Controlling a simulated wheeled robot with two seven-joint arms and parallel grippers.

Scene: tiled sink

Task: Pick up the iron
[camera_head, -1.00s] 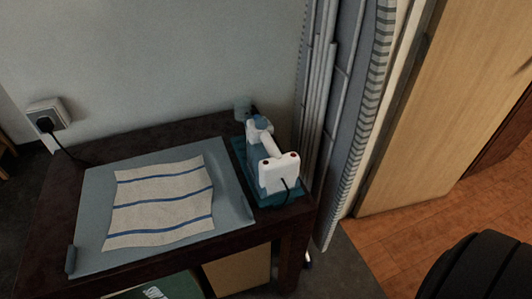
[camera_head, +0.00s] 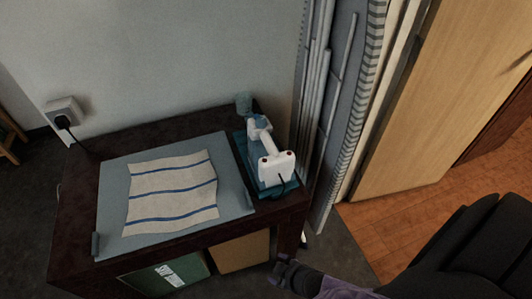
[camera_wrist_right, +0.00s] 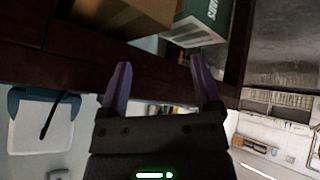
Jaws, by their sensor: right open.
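The iron (camera_head: 275,168), white and blue with a black cord at its near end, stands on a teal base (camera_head: 287,188) at the right end of a dark table (camera_head: 75,225). My right gripper (camera_head: 281,266) is low in front of the table's right end, below and apart from the iron. In the right wrist view its two purple fingers (camera_wrist_right: 160,78) are spread with nothing between them. A white and blue shape with a dark strip (camera_wrist_right: 40,122) shows at the left there; I cannot tell whether it is the iron. My left gripper is not in view.
A blue-grey mat (camera_head: 112,190) with a striped cloth (camera_head: 172,190) covers most of the tabletop. A folded ironing board (camera_head: 350,110) leans close on the right. Boxes (camera_head: 243,252) sit under the table. A socket (camera_head: 62,112) is on the wall.

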